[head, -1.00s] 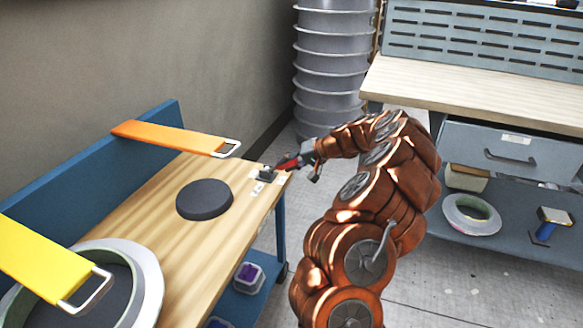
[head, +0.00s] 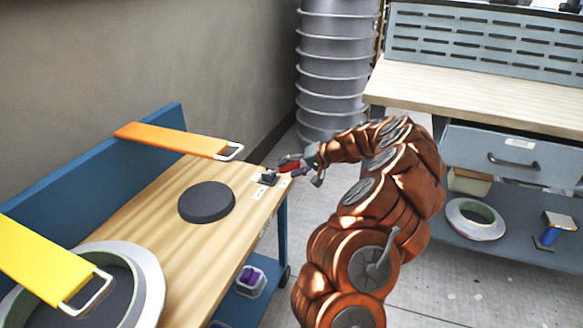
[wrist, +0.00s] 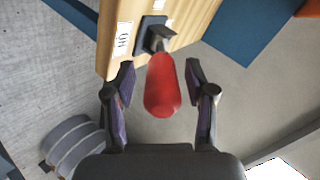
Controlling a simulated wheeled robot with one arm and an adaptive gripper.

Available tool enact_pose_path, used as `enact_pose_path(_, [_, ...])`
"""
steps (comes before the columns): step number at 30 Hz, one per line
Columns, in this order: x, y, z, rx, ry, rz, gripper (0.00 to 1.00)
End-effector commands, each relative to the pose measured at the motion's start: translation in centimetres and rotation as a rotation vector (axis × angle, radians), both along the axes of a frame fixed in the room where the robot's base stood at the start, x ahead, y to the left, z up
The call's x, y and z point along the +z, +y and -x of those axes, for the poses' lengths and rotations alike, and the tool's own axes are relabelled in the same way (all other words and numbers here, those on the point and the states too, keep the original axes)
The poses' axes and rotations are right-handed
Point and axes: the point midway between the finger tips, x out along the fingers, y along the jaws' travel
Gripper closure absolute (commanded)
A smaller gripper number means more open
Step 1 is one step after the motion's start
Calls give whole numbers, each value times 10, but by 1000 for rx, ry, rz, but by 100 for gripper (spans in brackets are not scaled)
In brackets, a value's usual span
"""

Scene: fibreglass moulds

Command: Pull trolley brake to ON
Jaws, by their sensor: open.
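The trolley brake is a lever with a red handle (wrist: 162,88) on a dark base plate (wrist: 150,28), at the far corner of the wooden trolley top. The red handle also shows in the head view (head: 291,166), partly hidden by my gripper. It sticks out past the table edge. My gripper (wrist: 159,72) is open, with one finger on each side of the red handle; no clear contact shows. In the head view my gripper (head: 301,168) is at the handle's outer end. A white label (wrist: 123,39) with dark letters lies beside the base plate.
The wooden top (head: 175,250) carries a dark disc (head: 207,202) and a round mould (head: 150,290). Orange (head: 175,140) and yellow (head: 40,262) straps reach over it from the blue back panel (head: 150,135). A workbench (head: 470,95) stands at the right. Open floor lies between.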

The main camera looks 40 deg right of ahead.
Motion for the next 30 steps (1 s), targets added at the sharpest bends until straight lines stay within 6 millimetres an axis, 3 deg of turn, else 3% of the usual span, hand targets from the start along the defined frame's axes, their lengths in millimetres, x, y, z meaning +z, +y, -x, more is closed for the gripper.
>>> enact_pose_path(8, [9, -7, 9, -3, -3, 0, 45])
enact_pose_path(21, [52, -40, 66, -2, -1, 0, 45])
enact_pose_path(30, [67, -51, 84, 1, 0, 1, 45])
